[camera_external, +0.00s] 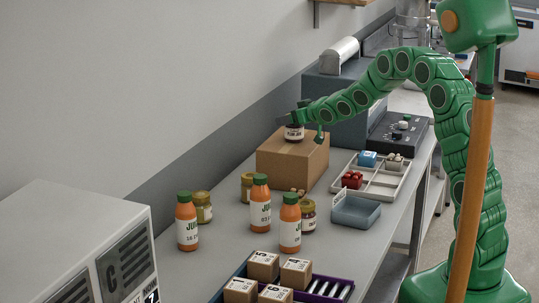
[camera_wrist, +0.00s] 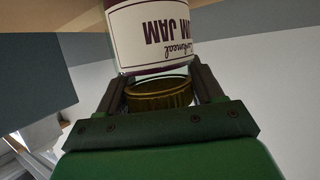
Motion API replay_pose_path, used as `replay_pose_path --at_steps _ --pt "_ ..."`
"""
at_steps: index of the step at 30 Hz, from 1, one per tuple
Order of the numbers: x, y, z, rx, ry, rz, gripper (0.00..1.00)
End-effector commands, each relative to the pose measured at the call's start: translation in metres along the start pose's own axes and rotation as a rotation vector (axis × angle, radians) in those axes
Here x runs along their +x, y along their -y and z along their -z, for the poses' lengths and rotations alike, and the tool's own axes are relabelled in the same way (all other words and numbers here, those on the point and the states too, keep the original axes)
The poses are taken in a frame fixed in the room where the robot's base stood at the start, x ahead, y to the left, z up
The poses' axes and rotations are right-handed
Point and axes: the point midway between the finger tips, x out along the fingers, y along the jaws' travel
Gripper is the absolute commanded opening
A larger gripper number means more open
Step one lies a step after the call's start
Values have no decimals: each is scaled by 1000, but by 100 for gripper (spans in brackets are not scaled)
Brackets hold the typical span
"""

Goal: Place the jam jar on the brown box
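The jam jar (camera_external: 294,133) has a white label and is at the top of the brown cardboard box (camera_external: 284,165), near its left back part. I cannot tell whether its base touches the box. My gripper (camera_external: 301,121) is at the jar's upper end. In the wrist view, the jar (camera_wrist: 150,38) shows its label upside down, with its gold lid (camera_wrist: 160,94) between the two dark fingers of my gripper (camera_wrist: 161,84). The fingers appear closed against the sides of the lid. The jar's base is out of the wrist view.
Juice bottles (camera_external: 187,222) and other jars stand in front of the box. A divided tray (camera_external: 378,185) and a blue-grey bin (camera_external: 356,212) are to its right. A grey machine (camera_external: 340,95) stands behind. Small cartons (camera_external: 263,266) are in a crate at the front.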

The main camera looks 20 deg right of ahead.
Motion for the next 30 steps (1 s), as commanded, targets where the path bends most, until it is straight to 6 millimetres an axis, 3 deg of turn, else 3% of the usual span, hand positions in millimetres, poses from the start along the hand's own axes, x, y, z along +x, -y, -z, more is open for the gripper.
replay_pose_path --at_steps 1,4,17,30 --pt "0 0 0 0 0 0 75" --pt "0 0 0 0 0 0 90" --pt "-2 0 3 0 0 -1 90" --pt "-37 -1 3 0 1 -1 90"
